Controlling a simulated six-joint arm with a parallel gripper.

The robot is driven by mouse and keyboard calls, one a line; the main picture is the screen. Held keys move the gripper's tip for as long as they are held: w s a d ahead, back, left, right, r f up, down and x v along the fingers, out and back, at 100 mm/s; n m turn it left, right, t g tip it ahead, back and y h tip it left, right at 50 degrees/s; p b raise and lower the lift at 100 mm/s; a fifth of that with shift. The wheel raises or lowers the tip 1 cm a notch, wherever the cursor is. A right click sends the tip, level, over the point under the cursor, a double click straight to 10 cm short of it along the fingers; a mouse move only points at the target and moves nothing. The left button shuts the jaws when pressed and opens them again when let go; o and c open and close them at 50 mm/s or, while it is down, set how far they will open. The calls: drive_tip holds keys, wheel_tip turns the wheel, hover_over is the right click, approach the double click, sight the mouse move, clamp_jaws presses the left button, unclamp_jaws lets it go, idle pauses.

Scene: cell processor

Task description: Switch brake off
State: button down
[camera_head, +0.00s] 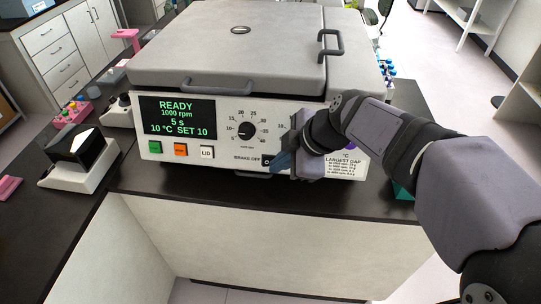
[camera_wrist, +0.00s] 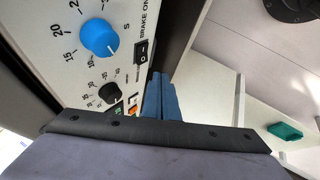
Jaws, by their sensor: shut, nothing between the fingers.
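The white front panel of the grey-lidded centrifuge (camera_head: 200,165) faces me. Its black brake rocker switch (camera_wrist: 141,51) shows in the wrist view, between a "BRAKE ON" label (camera_wrist: 148,20) and a small label I cannot read there. In the head view a "BRAKE OFF" label (camera_head: 246,157) lies left of the switch (camera_head: 267,157), which is partly hidden by my gripper (camera_head: 281,161). The blue fingers of my gripper (camera_wrist: 160,78) are shut and empty, close to the panel's lower edge beside the switch. I cannot tell whether they touch it, nor which way the rocker is tipped.
The blue knob (camera_wrist: 100,37) and black dial (camera_head: 246,130) sit close to the switch. The display (camera_head: 177,115) reads READY. Green (camera_head: 155,147), orange (camera_head: 180,149) and LID (camera_head: 207,152) buttons lie to the left. The black bench top (camera_head: 240,197) in front is clear.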

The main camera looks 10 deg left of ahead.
sight(264, 165)
drive_tip(key=shift+w+a+f+p, duration=0.45)
drive_tip(key=shift+w+f, duration=0.2)
drive_tip(key=shift+w, duration=0.1)
drive_tip(key=shift+w+a+f+p, duration=0.4)
drive_tip(key=shift+w+f, duration=0.25)
drive_tip(key=shift+w, duration=0.15)
drive_tip(key=shift+w+a+f+p, duration=0.45)
drive_tip(key=shift+w+f, duration=0.2)
drive_tip(key=shift+w, duration=0.1)
drive_tip(key=shift+w+f+b, duration=0.15)
drive_tip(key=shift+f+b, duration=0.05)
drive_tip(key=shift+b, duration=0.45)
drive_tip(key=shift+r, duration=0.15)
